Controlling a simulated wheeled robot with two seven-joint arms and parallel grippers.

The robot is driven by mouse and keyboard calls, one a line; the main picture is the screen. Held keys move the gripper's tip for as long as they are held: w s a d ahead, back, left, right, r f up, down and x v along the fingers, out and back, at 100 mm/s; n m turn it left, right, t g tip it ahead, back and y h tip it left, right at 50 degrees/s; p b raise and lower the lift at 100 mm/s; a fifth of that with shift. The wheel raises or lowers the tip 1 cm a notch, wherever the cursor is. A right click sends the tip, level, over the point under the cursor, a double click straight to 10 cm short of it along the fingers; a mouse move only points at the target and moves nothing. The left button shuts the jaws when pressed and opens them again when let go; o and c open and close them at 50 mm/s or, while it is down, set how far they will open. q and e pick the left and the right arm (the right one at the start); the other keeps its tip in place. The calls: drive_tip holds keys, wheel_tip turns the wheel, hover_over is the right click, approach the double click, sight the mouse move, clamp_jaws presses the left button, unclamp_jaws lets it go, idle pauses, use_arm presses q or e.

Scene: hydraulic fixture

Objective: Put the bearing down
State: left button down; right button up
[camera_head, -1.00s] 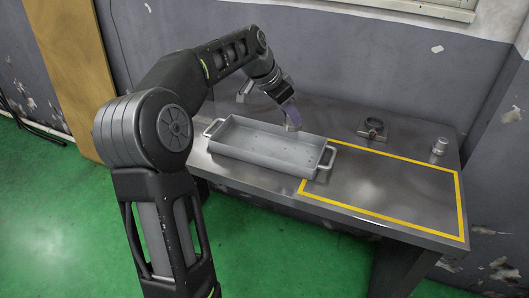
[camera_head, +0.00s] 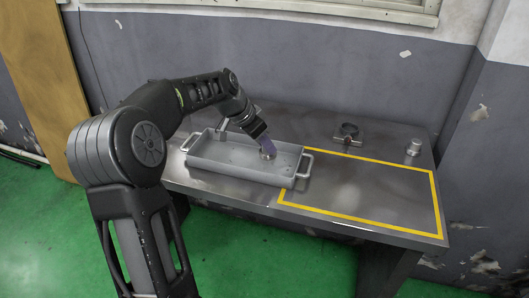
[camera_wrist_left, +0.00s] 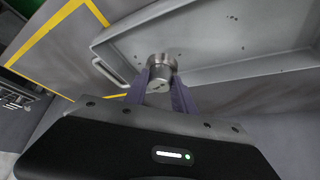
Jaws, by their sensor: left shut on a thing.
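My left gripper (camera_head: 266,146) reaches over the right part of the grey metal tray (camera_head: 230,171), fingers pointing down. It is shut on the bearing (camera_head: 269,155), a small silver cylinder. In the left wrist view the bearing (camera_wrist_left: 161,64) sits between the two purple fingertips (camera_wrist_left: 160,82), with the tray (camera_wrist_left: 225,62) behind it. I cannot tell whether the bearing touches the tray floor. My right gripper is not in view.
The tray stands on a metal table (camera_head: 330,190). A yellow-taped area (camera_head: 360,222) to its right is empty. A grey wall is behind.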

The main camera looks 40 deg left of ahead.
sight(263, 150)
use_arm(q)
drive_tip(key=shift+f, duration=1.7)
drive_tip(key=shift+f, duration=0.1)
drive_tip(key=c, duration=1)
unclamp_jaws()
drive_tip(key=shift+c, duration=0.2)
drive_tip(key=v, duration=1.2)
drive_tip(key=shift+b, duration=0.3)
